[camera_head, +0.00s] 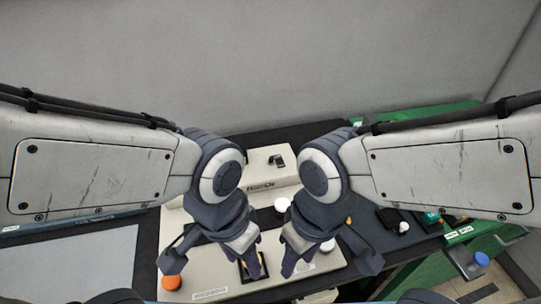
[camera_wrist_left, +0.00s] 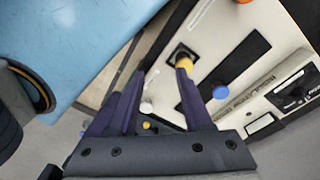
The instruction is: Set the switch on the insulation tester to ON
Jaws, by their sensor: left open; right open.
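A beige tester unit shows below my arms in the head view, with a raised back box (camera_head: 270,180) bearing dark lettering too small to read. A black part (camera_head: 277,160) sits on that box; a black panel (camera_wrist_left: 295,90) shows on it in the left wrist view. I cannot tell which part is the ON switch or how it is set. My left gripper (camera_head: 210,266) is open and empty above the unit's front left. In the left wrist view a yellow knob (camera_wrist_left: 184,62) appears by one finger; contact is unclear. My right gripper (camera_head: 329,266) is open and empty above the front right.
An orange knob (camera_head: 172,282) and white knobs (camera_head: 282,204) are on the unit. A blue knob (camera_wrist_left: 220,92) shows in the left wrist view. Dark matting with small items (camera_head: 403,227) and green-edged surfaces (camera_head: 440,115) lie right. A grey wall (camera_head: 260,60) stands behind.

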